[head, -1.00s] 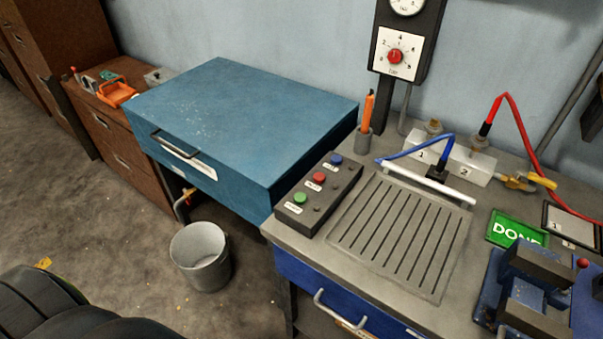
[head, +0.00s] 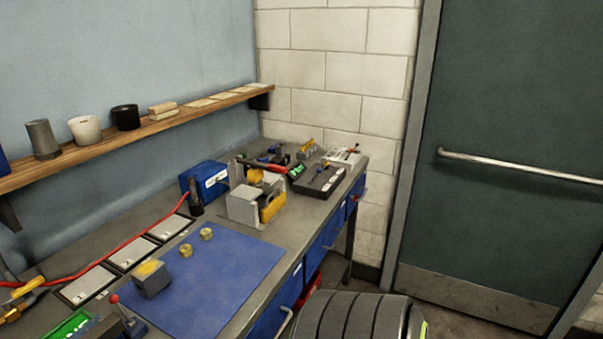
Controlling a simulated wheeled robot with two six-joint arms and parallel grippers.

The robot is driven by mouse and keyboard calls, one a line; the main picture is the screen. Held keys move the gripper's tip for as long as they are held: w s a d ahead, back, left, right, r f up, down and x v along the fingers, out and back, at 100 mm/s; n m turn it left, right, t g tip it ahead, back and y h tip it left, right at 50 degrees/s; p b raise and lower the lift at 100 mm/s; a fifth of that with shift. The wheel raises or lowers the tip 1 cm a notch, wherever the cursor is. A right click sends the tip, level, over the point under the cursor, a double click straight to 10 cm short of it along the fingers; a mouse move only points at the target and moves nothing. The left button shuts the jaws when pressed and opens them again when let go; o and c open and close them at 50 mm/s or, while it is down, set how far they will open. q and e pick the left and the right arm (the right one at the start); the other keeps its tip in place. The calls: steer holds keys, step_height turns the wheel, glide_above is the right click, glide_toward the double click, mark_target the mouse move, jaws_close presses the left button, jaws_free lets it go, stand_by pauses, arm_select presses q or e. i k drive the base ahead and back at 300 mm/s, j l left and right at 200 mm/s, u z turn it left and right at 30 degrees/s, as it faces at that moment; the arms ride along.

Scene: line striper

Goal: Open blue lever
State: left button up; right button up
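I cannot make out a clear blue lever in the head view. A blue box (head: 205,182) with a white label stands against the wall on the workbench. Small blue parts (head: 275,155) show among clutter at the far end, too small to tell apart. A lever with a red ball knob (head: 115,300) stands at the lower left, cut by shadow and other parts. Neither of my grippers is in view.
The bench holds a blue mat (head: 215,285) with a metal block (head: 151,279) and two brass fittings. A grey and yellow device (head: 257,200) and a dark box (head: 320,180) stand farther back. A red hose runs along the wall. A green door (head: 510,200) is at right.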

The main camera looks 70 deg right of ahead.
mark_target(318, 171)
steer(key=z, duration=2.45)
steer(key=i+l+u, duration=0.3)
steer(key=i, duration=0.15)
steer(key=i+l+u, duration=0.15)
steer(key=i+u, duration=0.2)
steer(key=i, duration=0.1)
